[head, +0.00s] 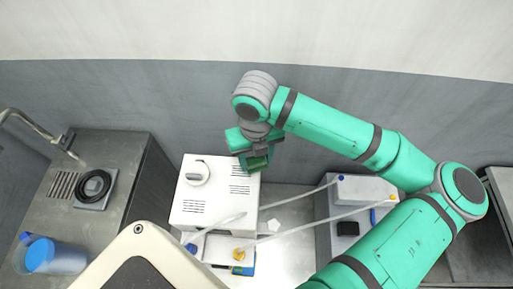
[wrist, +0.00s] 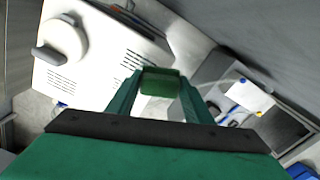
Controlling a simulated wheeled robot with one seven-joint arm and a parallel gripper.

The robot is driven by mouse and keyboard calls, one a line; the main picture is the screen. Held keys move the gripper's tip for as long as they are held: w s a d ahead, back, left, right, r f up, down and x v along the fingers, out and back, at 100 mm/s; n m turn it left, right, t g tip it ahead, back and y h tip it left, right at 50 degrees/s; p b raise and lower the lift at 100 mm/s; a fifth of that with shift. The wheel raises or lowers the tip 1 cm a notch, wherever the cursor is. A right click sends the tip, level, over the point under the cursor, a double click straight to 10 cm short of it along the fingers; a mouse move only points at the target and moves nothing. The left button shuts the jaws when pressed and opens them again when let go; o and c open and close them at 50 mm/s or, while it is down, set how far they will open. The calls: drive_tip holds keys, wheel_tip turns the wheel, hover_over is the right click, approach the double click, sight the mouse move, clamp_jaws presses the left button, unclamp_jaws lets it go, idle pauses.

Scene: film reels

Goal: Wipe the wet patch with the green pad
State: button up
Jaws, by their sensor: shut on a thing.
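My gripper (head: 255,158) is shut on the green pad (wrist: 160,82), which sits between the two fingertips in the wrist view. In the head view the pad (head: 257,163) shows as a dark green block below the gripper. The gripper is at the right back edge of a white machine, above the bench; the exact height is hard to tell. I cannot make out a wet patch for certain in either view.
The white machine (head: 210,212) has a round knob on top. Two pale tubes run from near it to a grey block (head: 362,190) at right. A blue cup (head: 55,257) and a black ring (head: 93,186) are on the left counter. Pale bench (head: 290,255) shows between.

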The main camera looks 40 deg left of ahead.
drive_tip(key=shift+w+r, duration=0.15)
drive_tip(key=shift+r, duration=0.7)
drive_tip(key=shift+d+r, duration=0.1)
drive_tip(key=shift+r, duration=0.3)
drive_tip(key=shift+s+r, duration=0.25)
drive_tip(key=shift+r, duration=0.9)
